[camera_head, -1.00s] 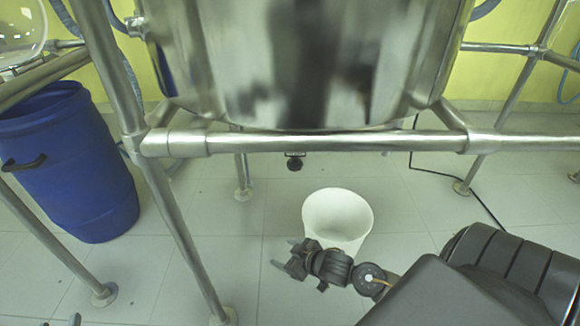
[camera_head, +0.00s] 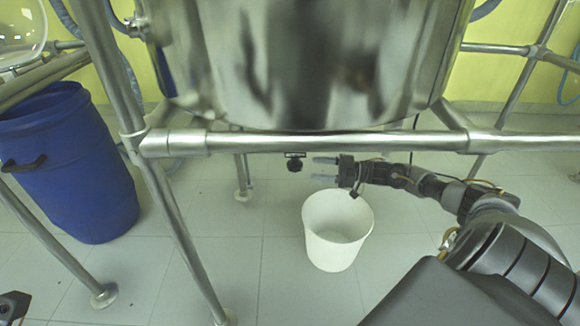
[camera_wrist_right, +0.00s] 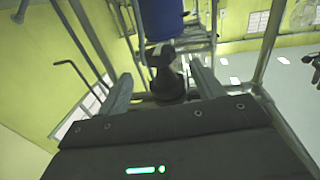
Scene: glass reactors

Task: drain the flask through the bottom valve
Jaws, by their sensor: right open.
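The steel vessel (camera_head: 300,65) hangs in the tube frame at the top of the head view. Its dark bottom valve knob (camera_head: 295,164) shows just below the front rail. My right gripper (camera_head: 313,168) is open, a little to the right of the knob, with its fingers pointing at it. In the right wrist view the dark knob (camera_wrist_right: 166,80) lies ahead, between the two fingers (camera_wrist_right: 165,92); I cannot tell whether they touch it. A white bucket (camera_head: 337,230) stands on the floor below and slightly right of the valve. A dark piece of my left gripper (camera_head: 14,306) may show at the lower left edge; its jaws are not visible.
The front rail (camera_head: 310,142) crosses just above my right gripper. Frame legs (camera_head: 180,230) stand to the left. A blue drum (camera_head: 68,165) stands at the left. The tiled floor around the bucket is clear.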

